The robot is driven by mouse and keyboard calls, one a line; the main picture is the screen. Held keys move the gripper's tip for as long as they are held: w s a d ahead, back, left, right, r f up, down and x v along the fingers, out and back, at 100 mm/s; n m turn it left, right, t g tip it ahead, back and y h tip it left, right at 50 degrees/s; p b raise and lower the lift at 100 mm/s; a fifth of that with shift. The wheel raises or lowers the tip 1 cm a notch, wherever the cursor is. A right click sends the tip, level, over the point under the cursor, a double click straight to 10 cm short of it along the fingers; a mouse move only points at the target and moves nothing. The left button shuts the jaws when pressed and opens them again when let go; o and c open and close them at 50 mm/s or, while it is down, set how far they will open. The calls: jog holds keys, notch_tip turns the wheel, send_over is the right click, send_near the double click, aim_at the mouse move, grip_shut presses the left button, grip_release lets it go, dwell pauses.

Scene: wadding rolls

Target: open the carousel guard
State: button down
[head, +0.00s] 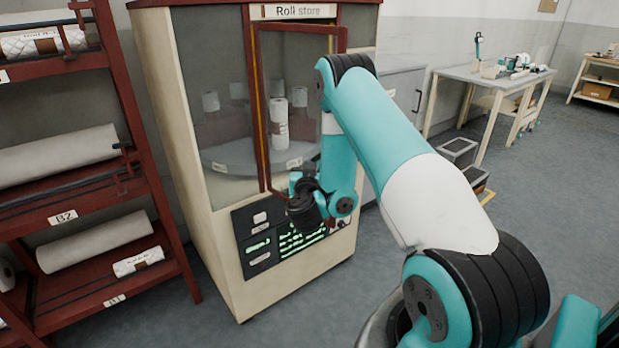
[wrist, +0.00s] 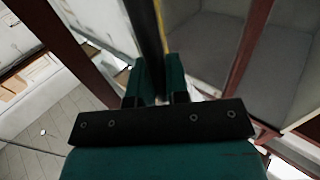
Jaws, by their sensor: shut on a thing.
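The carousel guard (head: 262,95) is a red-framed, clear-paned door on the front of the cream roll store cabinet (head: 185,120). Its top edge seems to stand a little out from the cabinet front, but I cannot tell how far it is open. Behind it is a round grey carousel (head: 228,158) with white rolls standing on it. My gripper (wrist: 157,78) is shut on a dark upright bar, apparently the guard's handle (wrist: 148,30). In the head view my arm hides the fingertips and part of the guard's right side.
A red rack (head: 125,110) with long rolls stands close at the left. A control panel (head: 285,240) with green markings is below the guard. Grey cabinets (head: 400,90) and a workbench (head: 490,75) are at the right. The floor (head: 545,180) between is largely clear.

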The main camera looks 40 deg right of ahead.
jog(key=shift+w+r, duration=0.1)
jog(key=shift+r, duration=0.15)
jog(key=c, duration=1.1)
grip_release()
jog(key=shift+s+d+f, duration=0.1)
jog(key=shift+s, duration=0.1)
